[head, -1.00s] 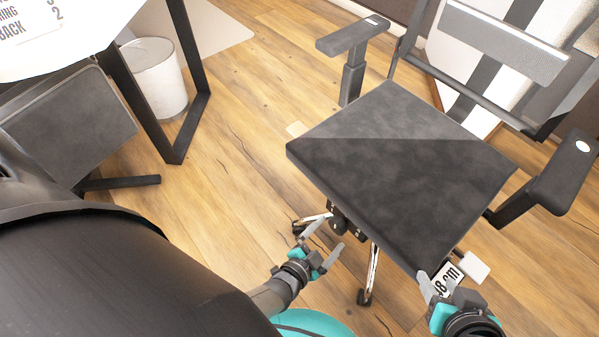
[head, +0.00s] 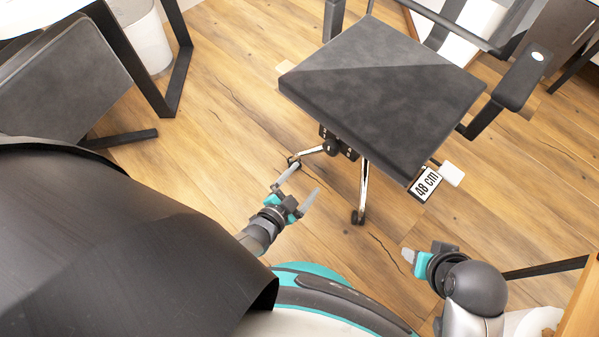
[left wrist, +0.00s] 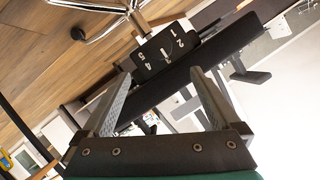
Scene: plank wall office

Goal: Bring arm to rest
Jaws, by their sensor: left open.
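My left gripper (head: 303,180) is open and empty in the head view. It hangs over the wooden floor, left of and below the office chair's seat, with its fingers spread. The left wrist view also shows it (left wrist: 155,85) with nothing between the fingers. My right gripper (head: 409,256) is at the lower right of the head view, over the floor below the chair's front corner. Its fingers are seen small and nearly end-on, so their gap cannot be told.
A dark table leg (head: 172,85) and a white bin (head: 143,42) stand at the upper left. Open wooden floor (head: 215,120) lies between them.

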